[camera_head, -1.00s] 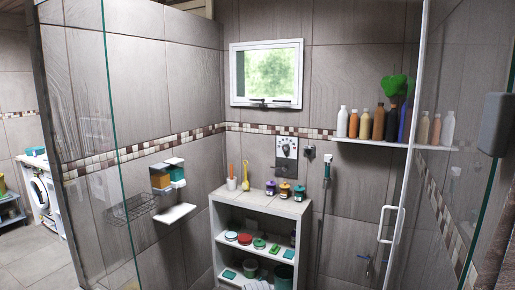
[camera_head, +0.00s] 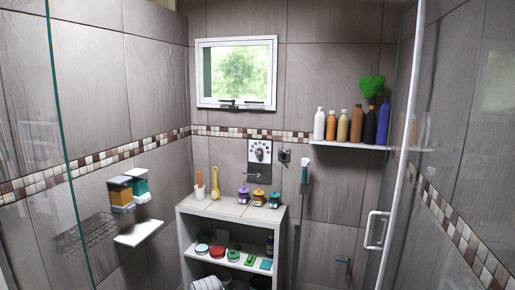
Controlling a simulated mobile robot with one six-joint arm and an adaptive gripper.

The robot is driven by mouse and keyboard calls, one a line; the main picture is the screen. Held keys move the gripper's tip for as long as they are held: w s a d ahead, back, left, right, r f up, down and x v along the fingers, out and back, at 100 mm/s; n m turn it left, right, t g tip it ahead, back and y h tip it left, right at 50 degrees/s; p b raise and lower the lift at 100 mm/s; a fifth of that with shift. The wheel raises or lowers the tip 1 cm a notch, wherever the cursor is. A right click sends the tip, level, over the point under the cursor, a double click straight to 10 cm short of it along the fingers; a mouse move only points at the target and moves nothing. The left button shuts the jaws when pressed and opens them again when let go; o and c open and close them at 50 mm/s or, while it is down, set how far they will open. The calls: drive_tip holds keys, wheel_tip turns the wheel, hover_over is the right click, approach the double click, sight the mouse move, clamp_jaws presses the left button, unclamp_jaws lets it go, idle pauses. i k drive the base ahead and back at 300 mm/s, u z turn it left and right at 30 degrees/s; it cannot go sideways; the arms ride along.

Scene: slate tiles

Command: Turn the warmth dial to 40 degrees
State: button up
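The warmth dial (camera_head: 259,153) is a pale knob on a white plate with small marks around it, set on a dark panel (camera_head: 260,173) on the back wall. It sits below the window and above the shelf unit. The marks are too small to read, so I cannot tell which degree the dial points at. My gripper is not in view.
A white shelf unit (camera_head: 185,247) stands below the dial, with several jars and a cup on top. A glass door with a white handle (camera_head: 377,230) is at the right, and a glass panel edge (camera_head: 62,150) at the left. A bottle shelf (camera_head: 350,146) is right of the window.

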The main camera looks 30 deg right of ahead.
sight(259, 152)
drive_tip(key=z, duration=0.1)
drive_tip(key=i, duration=0.9)
drive_tip(key=z, duration=0.8)
drive_tip(key=i, duration=0.9)
drive_tip(key=z, duration=0.55)
